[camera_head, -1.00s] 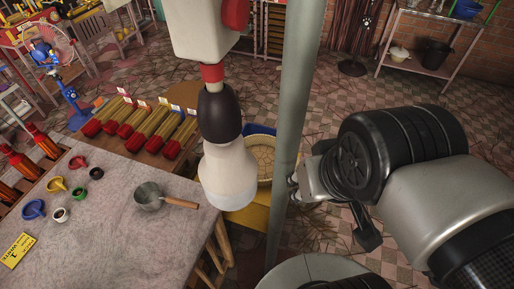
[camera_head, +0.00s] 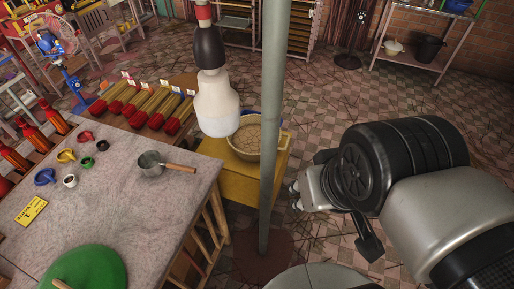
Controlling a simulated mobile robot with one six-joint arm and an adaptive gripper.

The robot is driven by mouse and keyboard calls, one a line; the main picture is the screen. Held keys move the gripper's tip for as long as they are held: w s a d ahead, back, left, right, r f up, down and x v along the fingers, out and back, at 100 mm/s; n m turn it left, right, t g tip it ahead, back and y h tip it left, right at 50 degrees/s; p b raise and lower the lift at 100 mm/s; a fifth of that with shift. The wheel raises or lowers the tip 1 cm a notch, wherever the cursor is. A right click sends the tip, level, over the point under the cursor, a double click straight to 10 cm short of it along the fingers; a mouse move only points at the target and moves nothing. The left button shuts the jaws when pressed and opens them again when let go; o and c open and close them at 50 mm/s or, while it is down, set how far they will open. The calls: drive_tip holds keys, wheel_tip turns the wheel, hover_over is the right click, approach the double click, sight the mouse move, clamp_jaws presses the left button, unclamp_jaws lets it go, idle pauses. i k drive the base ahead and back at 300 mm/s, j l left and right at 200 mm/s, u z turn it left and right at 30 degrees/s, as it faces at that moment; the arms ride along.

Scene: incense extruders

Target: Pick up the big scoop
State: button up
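A metal scoop with a round bowl and a wooden handle (camera_head: 151,164) lies on the grey-topped table (camera_head: 115,205), near its right edge, with the handle pointing right. It is the largest scoop-like thing among the small coloured cups on that table. My gripper (camera_head: 302,194) is partly in view at the end of my arm, well to the right of the table and apart from the scoop. Its fingertips are small and partly hidden by the arm, so I cannot tell whether it is open or shut.
Several small cups, including a blue one (camera_head: 44,177), sit left of the scoop. A green round thing (camera_head: 92,270) is at the table's front. A grey pole (camera_head: 271,130) stands between table and arm. A tan basin (camera_head: 247,143) sits on a yellow stand (camera_head: 238,178).

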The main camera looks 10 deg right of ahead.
sight(151, 163)
drive_tip(key=i+j+u, duration=0.1)
drive_tip(key=u, duration=0.25)
drive_tip(key=i+j+u, duration=0.1)
drive_tip(key=u, duration=0.2)
drive_tip(key=i+j+u, duration=0.1)
drive_tip(key=u, duration=0.25)
drive_tip(key=i+j+z, duration=0.2)
drive_tip(key=k+l, duration=0.05)
drive_tip(key=l, duration=0.05)
